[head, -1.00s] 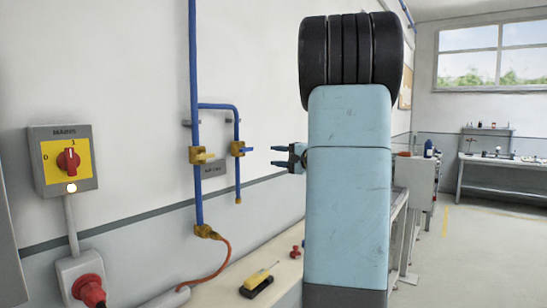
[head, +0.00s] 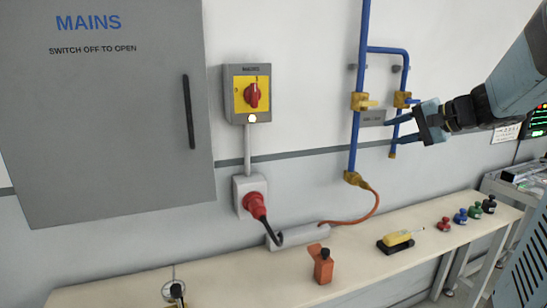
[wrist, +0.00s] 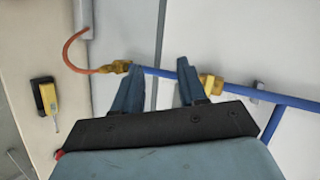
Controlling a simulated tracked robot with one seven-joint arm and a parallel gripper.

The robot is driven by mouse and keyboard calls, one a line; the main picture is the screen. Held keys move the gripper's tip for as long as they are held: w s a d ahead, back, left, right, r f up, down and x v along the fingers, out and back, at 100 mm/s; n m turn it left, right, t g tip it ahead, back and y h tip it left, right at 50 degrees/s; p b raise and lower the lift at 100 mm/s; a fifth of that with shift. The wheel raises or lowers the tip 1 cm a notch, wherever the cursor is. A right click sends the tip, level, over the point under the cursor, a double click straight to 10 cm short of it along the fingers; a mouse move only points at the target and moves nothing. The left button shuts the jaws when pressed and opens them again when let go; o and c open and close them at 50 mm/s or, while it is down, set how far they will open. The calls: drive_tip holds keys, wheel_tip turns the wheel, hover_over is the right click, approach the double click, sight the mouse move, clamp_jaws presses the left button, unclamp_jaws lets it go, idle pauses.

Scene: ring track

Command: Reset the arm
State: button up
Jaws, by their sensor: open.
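My arm (head: 515,75) reaches in from the right edge of the head view, pointing left and slightly down. I cannot tell how far the fingertips are from the pipe.
A grey mains cabinet (head: 100,150) and a red-knobbed switch (head: 250,94) are on the wall at left.

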drive_tip(key=s+a+f+n+g+h, duration=0.3)
drive_tip(key=s+a+f+n+g, duration=0.15)
drive_tip(key=s+a, duration=0.6)
drive_tip(key=s+d+f+n+h, duration=0.1)
drive_tip(key=s+f+n+h, duration=0.1)
drive_tip(key=s, duration=0.4)
drive_tip(key=s+d+f+n+h, duration=0.1)
drive_tip(key=s+f+n+h, duration=0.1)
drive_tip(key=s, duration=0.4)
drive_tip(key=shift+d+h, duration=0.35)
drive_tip(key=shift+h, duration=0.35)
